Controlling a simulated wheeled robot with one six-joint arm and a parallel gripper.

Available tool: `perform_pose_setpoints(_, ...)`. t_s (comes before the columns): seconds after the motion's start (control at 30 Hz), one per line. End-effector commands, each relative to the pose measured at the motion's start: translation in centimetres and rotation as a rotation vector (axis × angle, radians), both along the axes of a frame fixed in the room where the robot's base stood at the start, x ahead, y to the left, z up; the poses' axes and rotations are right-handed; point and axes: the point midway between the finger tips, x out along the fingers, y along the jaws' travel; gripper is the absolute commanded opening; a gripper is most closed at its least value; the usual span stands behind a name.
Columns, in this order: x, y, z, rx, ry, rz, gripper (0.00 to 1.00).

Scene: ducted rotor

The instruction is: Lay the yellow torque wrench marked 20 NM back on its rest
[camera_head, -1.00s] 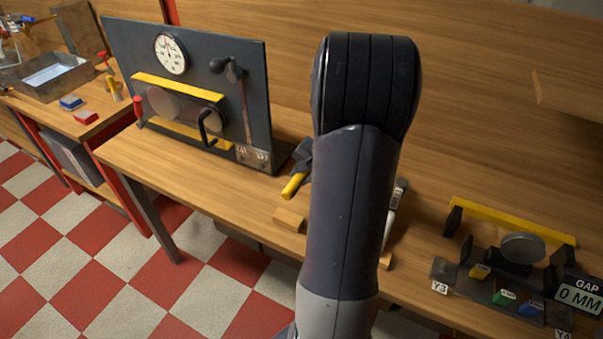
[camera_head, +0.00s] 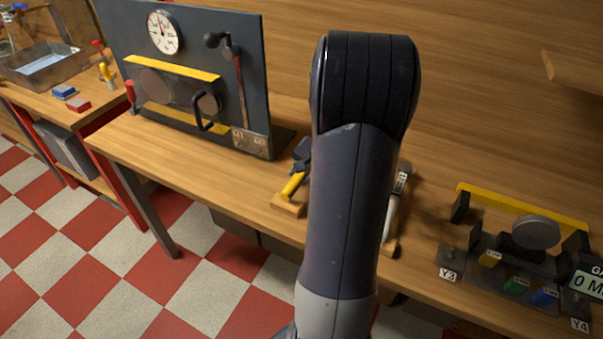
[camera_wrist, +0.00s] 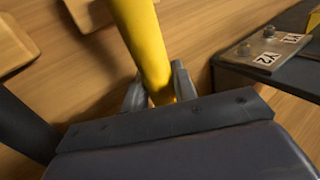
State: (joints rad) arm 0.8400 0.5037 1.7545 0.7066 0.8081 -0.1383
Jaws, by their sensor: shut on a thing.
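The yellow torque wrench (camera_head: 294,185) shows as a short yellow handle left of my arm in the head view. The handle also fills the top middle of the wrist view (camera_wrist: 144,42). My gripper (camera_wrist: 158,82) is shut on this handle, one finger on each side. A wooden block (camera_head: 288,206), likely part of the rest, lies at the handle's lower end; I cannot tell whether they touch. In the wrist view a wooden block (camera_wrist: 90,12) shows beside the handle. My arm hides the rest of the wrench, and no 20 NM mark is readable.
A dark upright panel (camera_head: 245,60) with a gauge and lever stands left on the bench. Its base plate (camera_wrist: 270,52) is near my gripper. A white-handled tool (camera_head: 391,212) lies right of my arm. A fixture with a yellow bar (camera_head: 520,208) stands farther right.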

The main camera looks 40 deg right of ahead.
Motion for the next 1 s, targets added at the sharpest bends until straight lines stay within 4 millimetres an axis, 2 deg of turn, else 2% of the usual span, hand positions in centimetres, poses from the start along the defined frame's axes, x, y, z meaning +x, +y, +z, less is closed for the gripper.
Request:
perform_pose_setpoints(0.77,0.03,-0.03,-0.76,-0.002,-0.002,0.000,0.00)
perform_pose_setpoints(0.8,0.03,-0.03,-0.76,-0.002,-0.002,0.000,0.27)
perform_pose_setpoints(1.0,0.02,-0.02,-0.78,-0.001,-0.001,0.000,0.44)
